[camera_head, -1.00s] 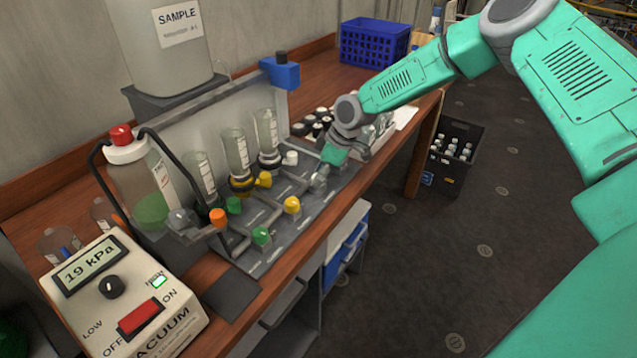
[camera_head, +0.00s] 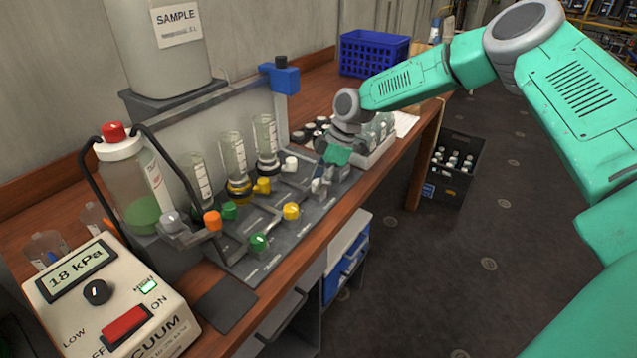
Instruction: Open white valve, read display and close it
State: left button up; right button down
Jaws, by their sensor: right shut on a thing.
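My right gripper (camera_head: 322,184) reaches down to the far end of the valve row and is shut on the front white valve (camera_head: 316,187), which its fingers mostly hide. Another white knob (camera_head: 290,163) stands just behind and left of it, free. The display (camera_head: 76,268) on the white vacuum box at lower left reads 18 kPa. I cannot tell the handle angle of the held valve. My left gripper is not in view.
Yellow (camera_head: 291,211), green (camera_head: 258,241) and orange (camera_head: 213,220) knobs line the grey manifold. Glass cylinders (camera_head: 233,154) stand behind them. A bottle with green liquid (camera_head: 139,190) stands left. A blue crate (camera_head: 373,53) is at the back; a dark crate (camera_head: 453,165) is on the floor.

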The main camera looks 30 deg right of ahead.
jog(key=shift+d, duration=0.1)
jog(key=c, duration=1.2)
grip_release()
jog(key=shift+w+f, duration=0.15)
jog(key=shift+d+r, duration=0.2)
jog(key=shift+r, duration=0.3)
jog(key=v, duration=1.1)
jog(key=shift+d+f, duration=0.15)
jog(key=shift+d, duration=0.1)
